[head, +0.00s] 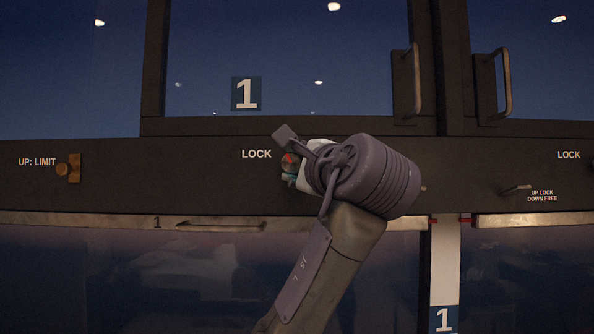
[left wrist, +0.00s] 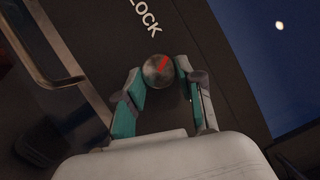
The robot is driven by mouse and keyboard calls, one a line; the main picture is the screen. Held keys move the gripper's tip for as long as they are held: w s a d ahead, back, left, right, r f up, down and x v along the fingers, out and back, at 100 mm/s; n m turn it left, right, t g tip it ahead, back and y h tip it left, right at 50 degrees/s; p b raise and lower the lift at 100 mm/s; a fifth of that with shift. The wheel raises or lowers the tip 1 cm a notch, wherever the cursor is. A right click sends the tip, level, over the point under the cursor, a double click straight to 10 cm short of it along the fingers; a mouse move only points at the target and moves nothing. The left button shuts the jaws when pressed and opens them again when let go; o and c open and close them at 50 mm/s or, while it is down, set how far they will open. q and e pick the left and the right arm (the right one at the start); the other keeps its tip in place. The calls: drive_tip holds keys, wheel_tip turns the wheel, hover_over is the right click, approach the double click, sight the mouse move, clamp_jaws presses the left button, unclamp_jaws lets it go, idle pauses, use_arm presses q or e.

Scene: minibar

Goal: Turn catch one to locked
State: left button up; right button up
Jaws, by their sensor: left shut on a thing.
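Catch one is a round metal knob (head: 289,160) with a red mark, just right of the LOCK label (head: 256,154) on the dark rail. In the left wrist view the knob (left wrist: 157,73) sits between the fingertips, its red mark slanting to the upper right, roughly across the line of the LOCK lettering. My left gripper (head: 291,167) is shut on the knob, with a teal-padded finger on either side; it also shows in the left wrist view (left wrist: 159,71). My wrist hides part of the rail right of the knob. My right gripper is not in view.
Window 1 (head: 246,93) is above the rail, with handles (head: 416,84) and (head: 506,83) standing out at the right. A brass latch (head: 74,168) by UP: LIMIT is at the left. A small lever (head: 516,190) and a second LOCK label (head: 568,155) are at the right.

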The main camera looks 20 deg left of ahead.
use_arm(q)
drive_tip(key=shift+r+n+g, duration=0.1)
drive_tip(key=shift+n+g, duration=0.5)
drive_tip(key=shift+n, duration=0.9)
drive_tip(key=shift+h, duration=0.4)
drive_tip(key=o, duration=1.2)
drive_tip(key=shift+c, duration=0.2)
drive_tip(key=shift+s, duration=0.1)
drive_tip(key=v, duration=1.2)
